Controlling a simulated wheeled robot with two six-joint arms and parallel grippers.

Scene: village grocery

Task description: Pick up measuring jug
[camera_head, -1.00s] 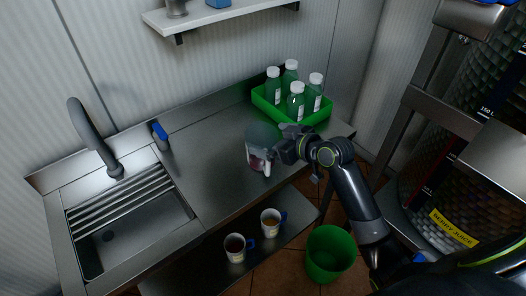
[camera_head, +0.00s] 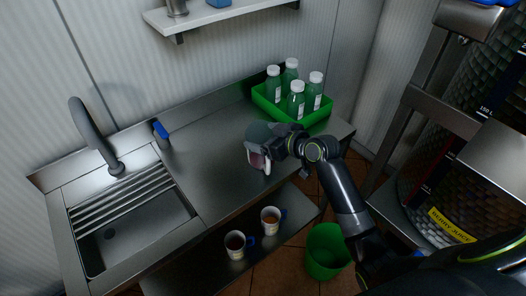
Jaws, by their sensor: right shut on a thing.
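The measuring jug (camera_head: 254,159) is a clear vessel with a reddish content low in it and a light handle. It is at the front right part of the steel counter (camera_head: 205,160) in the head view. My right gripper (camera_head: 272,147) is shut on the jug at its right side. The gripper hides part of the jug, and I cannot tell whether the jug's base touches the counter. My left gripper is not in view.
A green crate (camera_head: 262,104) with several green bottles stands behind the jug. A sink (camera_head: 125,235) with a tap is at the left. Two mugs (camera_head: 236,246) (camera_head: 270,221) are on the lower shelf. A green bucket (camera_head: 325,252) stands on the floor.

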